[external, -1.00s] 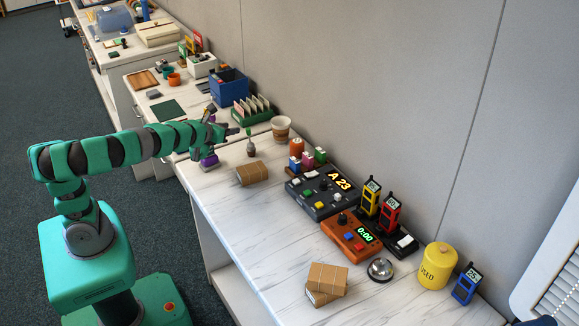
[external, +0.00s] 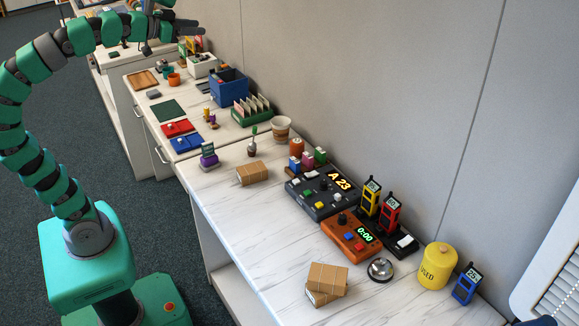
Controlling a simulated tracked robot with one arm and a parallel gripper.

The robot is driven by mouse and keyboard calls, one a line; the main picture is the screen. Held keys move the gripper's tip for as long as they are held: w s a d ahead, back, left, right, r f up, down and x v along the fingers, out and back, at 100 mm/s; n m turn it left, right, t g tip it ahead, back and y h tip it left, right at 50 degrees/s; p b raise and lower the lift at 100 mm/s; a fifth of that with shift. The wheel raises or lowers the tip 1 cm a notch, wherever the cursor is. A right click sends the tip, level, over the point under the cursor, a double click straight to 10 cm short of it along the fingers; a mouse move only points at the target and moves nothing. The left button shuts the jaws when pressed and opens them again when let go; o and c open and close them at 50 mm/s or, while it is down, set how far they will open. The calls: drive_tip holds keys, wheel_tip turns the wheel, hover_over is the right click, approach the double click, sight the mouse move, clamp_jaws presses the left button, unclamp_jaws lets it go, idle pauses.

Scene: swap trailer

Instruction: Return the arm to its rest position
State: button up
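My green segmented arm (external: 28,65) rises from its base and curves over to the right near the top of the external view. My gripper (external: 190,26) is dark and held high, above the far counters and pointing right. Its fingers are small against the cluttered background, so I cannot tell whether they are open or shut. No held object can be made out.
The near counter carries cardboard packs (external: 253,173), a dark control console (external: 322,192), an orange timer box (external: 351,238), a bell (external: 380,270) and a yellow canister (external: 437,266). Red (external: 180,127) and blue (external: 186,143) trays lie farther back. Carpet (external: 45,120) is clear left.

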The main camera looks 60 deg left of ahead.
drive_tip(key=shift+s+a+r+n+h, duration=0.2)
drive_tip(key=shift+s+r+n, duration=0.15)
drive_tip(key=shift+r, duration=0.2)
drive_tip(key=shift+s+a+r+n+h, duration=0.1)
drive_tip(key=shift+s+a+r+n, duration=0.05)
drive_tip(key=shift+s+r+n, duration=0.3)
drive_tip(key=shift+w+r, duration=0.1)
wheel_tip(320, 180, up, 8)
drive_tip(key=p, duration=0.8)
drive_tip(key=shift+r, duration=0.1)
